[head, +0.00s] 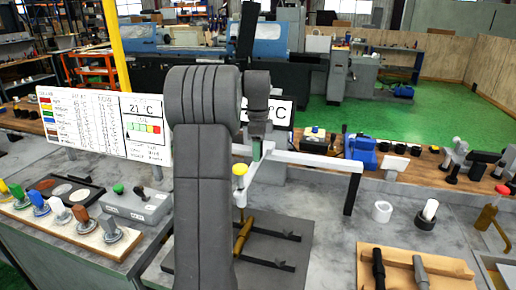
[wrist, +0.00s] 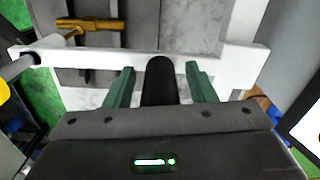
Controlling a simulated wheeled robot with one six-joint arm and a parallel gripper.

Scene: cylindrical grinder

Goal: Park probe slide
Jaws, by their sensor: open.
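A white crossbar (head: 315,160) of the probe slide runs to the right behind my arm in the head view, with a dark post hanging from its right end. In the wrist view the white bar (wrist: 100,60) crosses the picture. A black round-ended handle (wrist: 160,78) stands in front of it. My gripper (wrist: 160,88) is open, its green fingers on either side of the handle with a gap at each side. In the head view my gripper (head: 257,150) is at the bar, mostly hidden by my wrist. Whether the handle is fixed to the bar cannot be told.
A yellow knob (head: 240,170) stands left of the bar. A brass-coloured tool (head: 243,235) lies on the grey plate (head: 275,225) below. A tray of coloured knobs (head: 75,225) is at left. A wooden board (head: 415,262) with dark handles is at lower right.

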